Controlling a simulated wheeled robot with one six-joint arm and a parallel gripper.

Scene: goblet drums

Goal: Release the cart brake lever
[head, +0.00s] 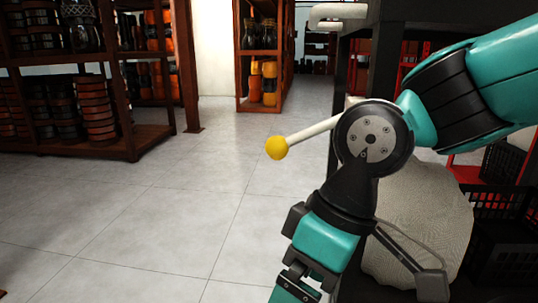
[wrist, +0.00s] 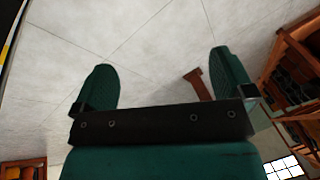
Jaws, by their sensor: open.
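The brake lever (head: 310,132) is a pale rod ending in a yellow ball knob (head: 277,147). It slants down to the left from behind my arm in the head view. Its pivot end is hidden by my arm joint. The dark cart frame (head: 354,60) rises behind my arm at the right. The wrist view does not show the lever.
A large pale rounded bundle (head: 425,215) sits behind my arm. Black crates (head: 500,170) are at the right. Wooden racks of drums (head: 85,105) stand at the left, with another rack (head: 262,60) at the back. The tiled floor (head: 130,215) is clear left of the lever.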

